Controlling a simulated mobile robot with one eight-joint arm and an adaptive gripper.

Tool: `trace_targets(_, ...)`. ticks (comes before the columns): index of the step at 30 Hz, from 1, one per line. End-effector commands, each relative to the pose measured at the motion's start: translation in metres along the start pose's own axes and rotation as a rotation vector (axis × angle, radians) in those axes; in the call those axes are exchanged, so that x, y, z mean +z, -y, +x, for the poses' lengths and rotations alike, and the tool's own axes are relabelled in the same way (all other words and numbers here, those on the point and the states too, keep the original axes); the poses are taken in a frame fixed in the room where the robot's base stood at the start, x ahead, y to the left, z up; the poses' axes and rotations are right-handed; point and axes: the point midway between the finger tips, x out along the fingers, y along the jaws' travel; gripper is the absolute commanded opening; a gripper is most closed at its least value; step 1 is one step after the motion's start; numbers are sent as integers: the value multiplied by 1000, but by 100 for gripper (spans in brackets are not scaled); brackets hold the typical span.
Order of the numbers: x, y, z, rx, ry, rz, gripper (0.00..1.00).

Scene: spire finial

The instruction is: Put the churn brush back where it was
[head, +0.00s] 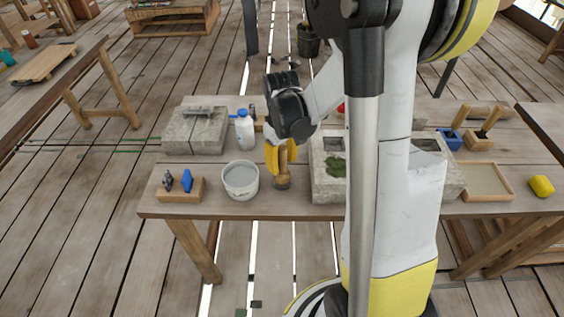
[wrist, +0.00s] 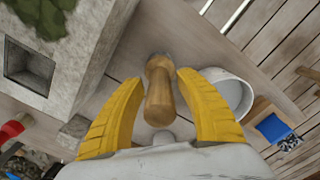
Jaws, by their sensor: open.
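The churn brush (wrist: 159,96), with a light wooden handle, is between the two yellow fingers of my gripper (wrist: 161,76) in the wrist view. The fingers are open, one on each side of the handle. In the head view my gripper (head: 281,156) points down over the table. The brush's lower part (head: 283,181) shows below the fingers, upright at the table's front, between the white bucket (head: 240,181) and the mossy stone block (head: 319,184). The bristles are not clear in either view.
The bucket stands close to the left of my gripper and the stone block close to the right. A white bottle (head: 244,130) and a grey stone slab (head: 186,137) are behind left. A wooden holder (head: 180,195) with small tools is at front left. A tray (head: 486,181) is at right.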

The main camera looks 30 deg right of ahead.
Motion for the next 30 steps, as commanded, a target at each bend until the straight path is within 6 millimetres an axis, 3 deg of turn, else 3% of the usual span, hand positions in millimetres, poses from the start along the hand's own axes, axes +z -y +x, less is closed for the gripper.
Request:
trace_targets(5,0,0,-25,0,0,0,41)
trace_targets(15,0,0,-100,0,0,0,41)
trace_targets(22,1,2,-124,3,-6,1,41)
trace_targets(26,6,19,-142,25,-53,13,41)
trace_targets(30,21,54,-172,65,-173,48,41)
